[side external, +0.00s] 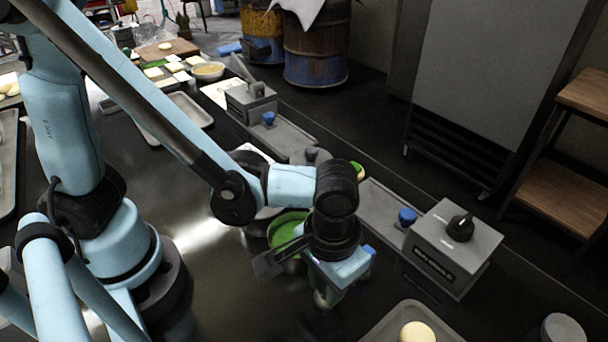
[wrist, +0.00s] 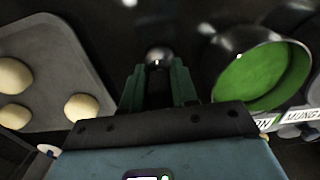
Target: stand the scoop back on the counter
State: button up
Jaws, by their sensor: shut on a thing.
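My gripper (wrist: 156,84) is shut on the scoop, with its green fingers on both sides of a dark handle. The scoop's shiny rounded metal end (wrist: 159,54) shows just beyond the fingertips in the wrist view. In the side view my gripper (side external: 327,296) points down over the dark counter (side external: 215,262), beside the pot of green filling. The scoop is mostly hidden there by the fingers and wrist. I cannot tell whether its lower end touches the counter.
A metal pot with green filling (wrist: 262,78) is close right of my gripper in the wrist view, with labels by it. A grey tray (wrist: 55,50) with pale dough balls (wrist: 82,106) is on the left. A grey control box (side external: 450,247) stands right in the side view.

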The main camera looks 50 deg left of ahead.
jog(key=shift+f, duration=0.3)
dwell(0.5)
jog(key=o, duration=1.1)
jog(key=shift+c, duration=0.2)
jog(key=shift+r, duration=0.1)
notch_tip(320, 180, up, 12)
jog(key=shift+f, duration=0.15)
jog(key=w+a+t, duration=0.3)
jog(key=a, duration=0.7)
jog(key=w+a+t, duration=0.3)
jog(key=a+t, duration=0.1)
jog(key=a, duration=0.7)
jog(key=shift+a+r, duration=0.15)
jog(key=shift+r, duration=0.05)
